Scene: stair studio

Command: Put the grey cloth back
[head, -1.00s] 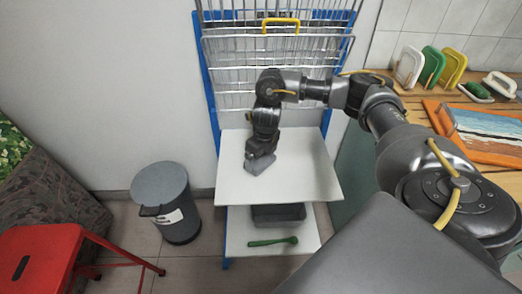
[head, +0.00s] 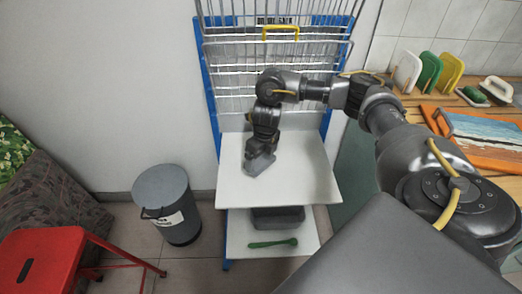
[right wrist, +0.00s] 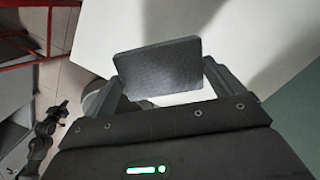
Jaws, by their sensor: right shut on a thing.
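The grey cloth (head: 258,164) is a small, flat grey piece held just over the white upper shelf (head: 310,180) of the blue-framed rack. In the right wrist view the cloth (right wrist: 160,70) shows as a dark grey block-like shape between the two fingers. My right gripper (head: 262,150) points down and is shut on it; the gripper also shows in the right wrist view (right wrist: 172,85). I cannot tell whether the cloth touches the shelf.
A wire rack (head: 240,70) with a yellow handle (head: 281,28) rises behind the shelf. Below are a grey tray (head: 278,218) and a green tool (head: 272,243). A grey bin (head: 168,205) and red stool (head: 45,260) stand left. A wooden counter (head: 420,110) stands right.

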